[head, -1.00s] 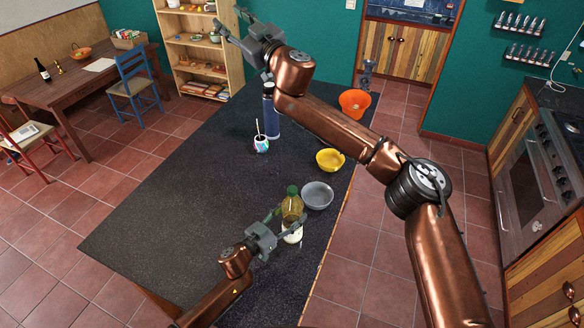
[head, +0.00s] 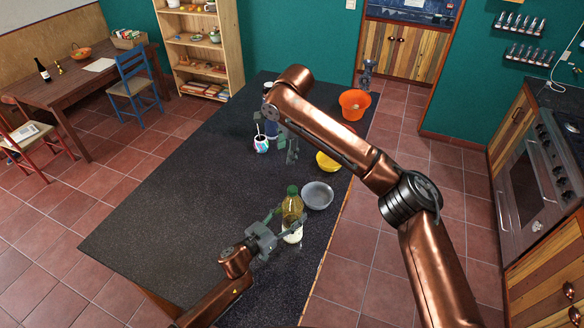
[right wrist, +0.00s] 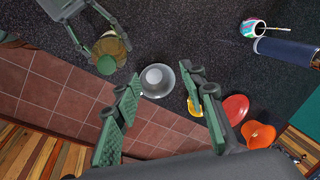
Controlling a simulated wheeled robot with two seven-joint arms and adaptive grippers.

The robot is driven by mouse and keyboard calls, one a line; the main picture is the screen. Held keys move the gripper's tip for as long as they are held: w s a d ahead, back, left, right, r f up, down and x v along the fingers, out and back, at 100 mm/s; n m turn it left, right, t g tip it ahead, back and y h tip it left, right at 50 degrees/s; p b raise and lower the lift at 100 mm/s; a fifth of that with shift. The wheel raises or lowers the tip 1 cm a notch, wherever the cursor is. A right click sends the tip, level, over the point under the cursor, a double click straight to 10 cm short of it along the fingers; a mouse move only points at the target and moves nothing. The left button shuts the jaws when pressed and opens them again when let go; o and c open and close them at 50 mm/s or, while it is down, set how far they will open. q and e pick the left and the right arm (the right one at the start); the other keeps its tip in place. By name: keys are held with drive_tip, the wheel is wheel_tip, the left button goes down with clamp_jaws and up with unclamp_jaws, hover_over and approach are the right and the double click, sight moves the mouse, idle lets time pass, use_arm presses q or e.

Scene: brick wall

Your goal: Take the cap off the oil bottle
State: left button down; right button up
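The oil bottle (head: 292,210) stands upright near the right edge of the dark counter, with its green cap (head: 292,190) on. In the right wrist view the cap (right wrist: 106,64) shows from above, toward the upper left. My left gripper (head: 285,226) has its fingers on both sides of the bottle's body, below the cap, and looks shut on it. My right gripper (head: 291,153) points down over the counter, farther back than the bottle. Its two green-padded fingers (right wrist: 165,115) are wide apart with nothing between them.
A grey bowl (head: 317,196) stands right beside the bottle. A yellow bowl (head: 328,162) and an orange bowl (head: 355,105) stand farther back along the right edge. A patterned cup with a straw (head: 261,144) and a blue cylinder (right wrist: 285,50) are near my right gripper. The counter's left part (head: 190,200) is clear.

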sight(292, 189)
drive_tip(key=s+g, duration=0.1)
drive_tip(key=s, duration=0.1)
drive_tip(key=s+d+f, duration=0.1)
drive_tip(key=s, duration=0.1)
drive_tip(key=s+d+f+m+g+h, duration=0.1)
drive_tip(key=s, duration=0.1)
drive_tip(key=shift+g, duration=0.3)
drive_tip(key=shift+s+f, duration=0.1)
drive_tip(key=shift+f, duration=3.7)
drive_tip(key=shift+c, duration=0.2)
